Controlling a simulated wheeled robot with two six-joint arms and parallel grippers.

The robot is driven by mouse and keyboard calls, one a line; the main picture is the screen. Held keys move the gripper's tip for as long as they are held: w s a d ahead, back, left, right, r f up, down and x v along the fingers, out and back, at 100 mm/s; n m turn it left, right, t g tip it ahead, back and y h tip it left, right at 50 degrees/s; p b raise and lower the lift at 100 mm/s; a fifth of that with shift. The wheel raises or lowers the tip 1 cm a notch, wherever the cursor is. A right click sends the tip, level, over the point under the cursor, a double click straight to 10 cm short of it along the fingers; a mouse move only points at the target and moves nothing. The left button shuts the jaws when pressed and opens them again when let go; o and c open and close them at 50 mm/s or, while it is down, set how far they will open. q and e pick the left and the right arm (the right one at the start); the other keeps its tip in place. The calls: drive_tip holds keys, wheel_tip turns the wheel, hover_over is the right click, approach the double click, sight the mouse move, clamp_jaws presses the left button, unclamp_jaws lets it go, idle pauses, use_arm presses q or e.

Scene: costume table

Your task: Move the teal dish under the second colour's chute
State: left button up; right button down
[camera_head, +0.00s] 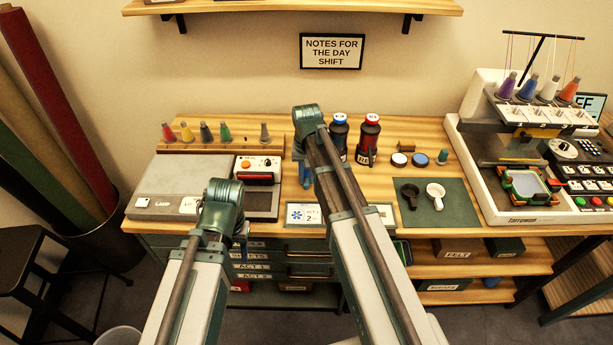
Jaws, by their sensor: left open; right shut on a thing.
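I cannot make out a teal dish or a chute for certain in the head view. Two shallow round pieces, one pale (399,159) and one blue (420,159), lie right of the bottles, with a small teal piece (443,157) beside them. My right gripper (306,178) is low over the middle of the table, left of the bottles, partly behind its own arm. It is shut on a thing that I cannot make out. My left gripper (245,242) is open near the table's front edge, mostly hidden by its wrist.
A blue-capped bottle (339,137) and a red-capped bottle (367,140) stand close right of my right arm. An embroidery machine (483,150) fills the right. Cone spools (206,132) line the back left.

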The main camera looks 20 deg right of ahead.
drive_tip(key=shift+f+b, duration=0.6)
drive_tip(key=shift+b, duration=0.05)
idle(1.0)
drive_tip(key=c, duration=0.7)
unclamp_jaws()
drive_tip(key=shift+r, duration=0.15)
drive_tip(key=shift+r+p, duration=2.15)
drive_tip(key=shift+p, duration=0.15)
drive_tip(key=shift+s, duration=0.1)
